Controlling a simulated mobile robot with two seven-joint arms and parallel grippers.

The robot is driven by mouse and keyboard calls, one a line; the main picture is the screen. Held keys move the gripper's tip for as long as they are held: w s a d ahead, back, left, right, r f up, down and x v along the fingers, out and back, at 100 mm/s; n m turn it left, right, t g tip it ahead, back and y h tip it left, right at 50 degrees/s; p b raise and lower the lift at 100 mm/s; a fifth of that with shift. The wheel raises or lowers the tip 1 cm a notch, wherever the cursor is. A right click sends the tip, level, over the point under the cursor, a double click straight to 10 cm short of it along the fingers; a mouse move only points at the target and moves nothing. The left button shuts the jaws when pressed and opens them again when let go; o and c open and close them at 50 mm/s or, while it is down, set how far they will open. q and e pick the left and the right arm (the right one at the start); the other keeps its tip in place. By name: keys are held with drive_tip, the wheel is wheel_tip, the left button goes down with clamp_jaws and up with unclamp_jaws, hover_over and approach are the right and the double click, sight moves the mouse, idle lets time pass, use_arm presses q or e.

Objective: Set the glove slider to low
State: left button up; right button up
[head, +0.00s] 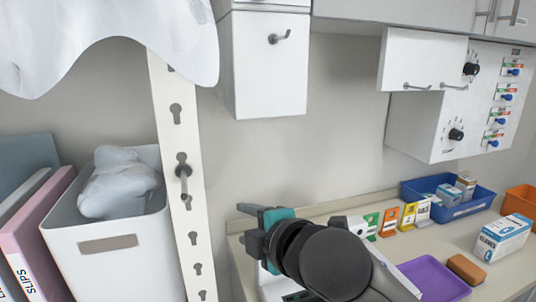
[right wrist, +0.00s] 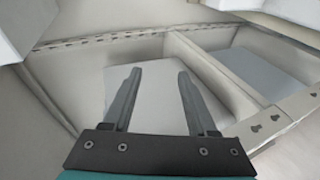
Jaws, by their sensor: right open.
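A white wall panel (head: 470,120) at the right of the head view carries a column of several small sliders with blue knobs (head: 505,97) and coloured strips. Their labels are too small to read, so I cannot tell which one is for gloves. My right gripper (head: 250,226) is low in the middle of the head view, pointing left, well away from the panel. In the right wrist view its two fingers (right wrist: 160,74) are apart with nothing between them. My left gripper is not in view.
Black dials (head: 456,134) sit beside the sliders. An open-looking white cabinet door (head: 408,60) juts out left of the panel. The counter below holds a blue bin (head: 452,212), a glove box (head: 503,238), a purple tray (head: 434,276) and coloured cards (head: 390,222). A slotted post (head: 193,238) stands left.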

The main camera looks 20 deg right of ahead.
wheel_tip(320, 180, up, 21)
drive_tip(key=d+n+t+y, duration=0.1)
drive_tip(key=n+t, duration=0.3)
drive_tip(key=n, duration=0.8)
drive_tip(key=s+d+r+n+t+h, duration=0.1)
drive_tip(key=s+d+r+n+t, duration=0.25)
drive_tip(key=r, duration=0.45)
drive_tip(key=s+d+r+n+t, duration=0.25)
drive_tip(key=s+r+n, duration=0.25)
drive_tip(key=r, duration=0.4)
drive_tip(key=w+a+r+p, duration=0.1)
drive_tip(key=w+r+p, duration=0.1)
drive_tip(key=w+p, duration=0.3)
drive_tip(key=w+r+g+p, duration=0.1)
drive_tip(key=w+r+p, duration=0.2)
drive_tip(key=w, duration=0.6)
drive_tip(key=shift+a+r+p, duration=0.2)
drive_tip(key=shift+a+p, duration=0.15)
drive_tip(key=shift+p, duration=0.95)
drive_tip(key=shift+w, duration=0.1)
clamp_jaws()
